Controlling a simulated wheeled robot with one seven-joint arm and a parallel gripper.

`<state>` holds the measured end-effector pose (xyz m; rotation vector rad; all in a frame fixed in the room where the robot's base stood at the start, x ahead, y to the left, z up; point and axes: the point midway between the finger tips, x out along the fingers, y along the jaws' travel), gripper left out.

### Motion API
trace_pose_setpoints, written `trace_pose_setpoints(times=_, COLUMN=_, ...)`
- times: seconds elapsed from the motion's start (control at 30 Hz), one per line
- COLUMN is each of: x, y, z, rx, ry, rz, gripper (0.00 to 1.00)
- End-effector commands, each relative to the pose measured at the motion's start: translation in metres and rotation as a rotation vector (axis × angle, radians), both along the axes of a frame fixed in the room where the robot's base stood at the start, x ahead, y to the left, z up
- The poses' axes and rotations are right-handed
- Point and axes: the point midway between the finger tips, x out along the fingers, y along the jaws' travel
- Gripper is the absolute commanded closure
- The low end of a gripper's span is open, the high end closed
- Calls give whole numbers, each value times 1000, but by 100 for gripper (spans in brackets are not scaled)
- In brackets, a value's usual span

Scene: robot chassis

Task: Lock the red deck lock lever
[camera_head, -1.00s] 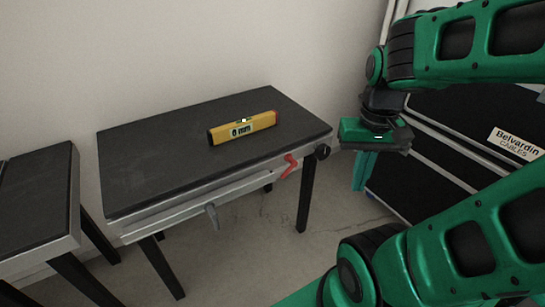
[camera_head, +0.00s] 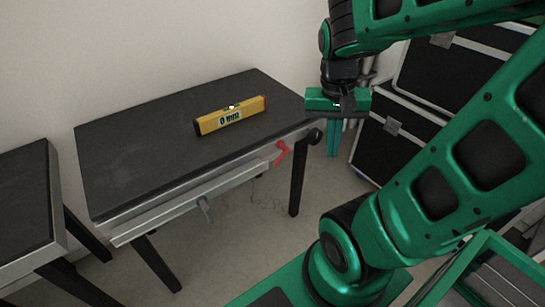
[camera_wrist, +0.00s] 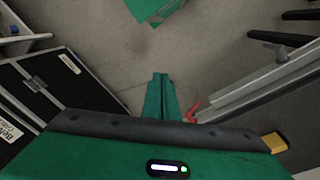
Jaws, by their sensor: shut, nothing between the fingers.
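The red lever (camera_head: 282,153) is on the front rail of the black-topped deck (camera_head: 135,165), near its right corner. It stands tilted up and to the right from the rail. In the wrist view the red lever (camera_wrist: 193,112) shows just right of my fingers, partly hidden by my gripper's body. My gripper (camera_head: 333,150) points down, to the right of the deck corner and apart from the lever. Its green fingers (camera_wrist: 161,78) are together in the wrist view, with nothing between them.
Black cases (camera_head: 395,140) stand at right; a second table (camera_head: 25,200) is at left.

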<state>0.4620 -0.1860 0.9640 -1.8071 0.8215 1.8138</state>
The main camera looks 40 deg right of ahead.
Motion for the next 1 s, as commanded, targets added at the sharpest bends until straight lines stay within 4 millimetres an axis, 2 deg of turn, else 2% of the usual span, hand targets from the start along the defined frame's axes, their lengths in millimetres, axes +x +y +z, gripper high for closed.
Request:
trace_pose_setpoints(times=0.03, x=16, y=-2, z=-6, rx=-37, ry=9, rz=-49, gripper=100)
trace_pose_setpoints(times=0.27, x=92, y=0, z=-34, rx=-220, ry=-43, rz=-302, gripper=100)
trace_pose_setpoints(times=0.4, x=138, y=13, z=-57, rx=-313, ry=-118, rz=-433, gripper=100)
trace_pose_setpoints(times=0.6, x=193, y=43, z=-92, rx=-398, ry=-254, rz=-586, gripper=100)
trace_pose_setpoints(times=0.8, x=222, y=67, z=-117, rx=-423, ry=-354, rz=-674, gripper=100)
trace_pose_setpoints(times=1.0, x=230, y=75, z=-124, rx=-425, ry=-388, rz=-704, gripper=100)
